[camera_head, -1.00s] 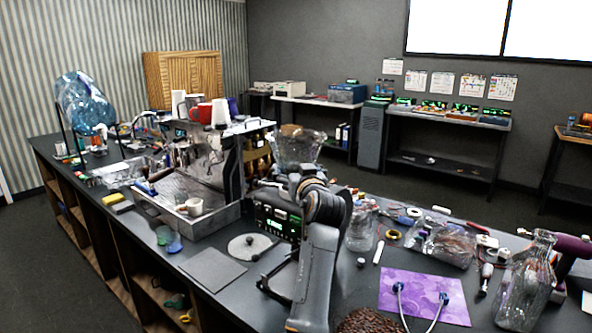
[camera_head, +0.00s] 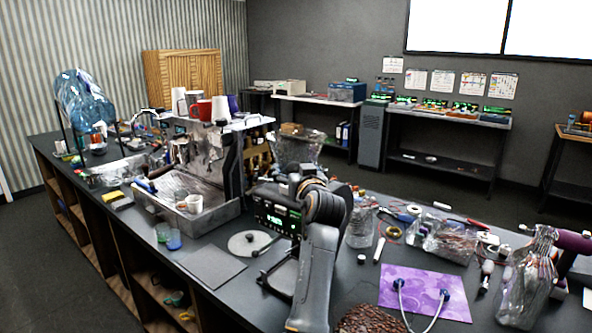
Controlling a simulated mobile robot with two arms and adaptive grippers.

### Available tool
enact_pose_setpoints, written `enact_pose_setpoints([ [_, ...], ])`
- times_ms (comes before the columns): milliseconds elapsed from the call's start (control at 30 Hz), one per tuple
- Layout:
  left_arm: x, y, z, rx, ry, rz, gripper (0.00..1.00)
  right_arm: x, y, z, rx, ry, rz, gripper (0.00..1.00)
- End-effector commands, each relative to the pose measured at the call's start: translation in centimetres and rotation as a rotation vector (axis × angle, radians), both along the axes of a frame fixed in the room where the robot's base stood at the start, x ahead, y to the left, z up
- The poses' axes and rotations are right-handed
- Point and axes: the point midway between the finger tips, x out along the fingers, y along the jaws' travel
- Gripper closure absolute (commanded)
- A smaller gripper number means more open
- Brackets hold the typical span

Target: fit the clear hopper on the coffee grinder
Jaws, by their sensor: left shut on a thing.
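The clear hopper (camera_head: 296,148) is a see-through, flared container at the middle of the head view, above the coffee grinder. The grinder (camera_head: 277,216) is a dark box with green lit displays, standing on the counter right of the espresso machine. My left gripper (camera_head: 299,180) is at the hopper's lower part and shut on it. My dark wrist and arm hide the fingertips and much of the grinder's top and right side. I cannot tell whether the hopper's base touches the grinder.
The espresso machine (camera_head: 222,165) stands left of the grinder with cups on top. A dark mat (camera_head: 212,267) and a pale disc (camera_head: 241,244) lie in front. A purple mat (camera_head: 425,285), clear bottle (camera_head: 522,275) and loose tools crowd the counter's right side.

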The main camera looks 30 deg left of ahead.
Motion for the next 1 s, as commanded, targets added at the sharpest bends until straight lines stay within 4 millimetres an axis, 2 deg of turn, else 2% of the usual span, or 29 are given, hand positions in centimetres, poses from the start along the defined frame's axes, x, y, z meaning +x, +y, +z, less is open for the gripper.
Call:
enact_pose_setpoints([
  [833,0.00,-0.02,-0.77,0.001,-0.003,0.000,0.76,-0.02,-0.02,-0.84,0.000,0.000,-0.001,1.00],
  [867,0.00,-0.02,-0.77,0.001,-0.003,0.000,0.09,-0.02,-0.02,-0.84,0.000,0.000,-0.001,1.00],
  [900,0.00,-0.02,-0.77,0.001,-0.003,0.000,0.01,-0.02,-0.02,-0.84,0.000,0.000,-0.001,1.00],
  [1000,0.00,-0.02,-0.79,0.001,-0.002,0.000,0.00,-0.03,-0.01,-0.84,0.000,0.000,-0.001,1.00],
])
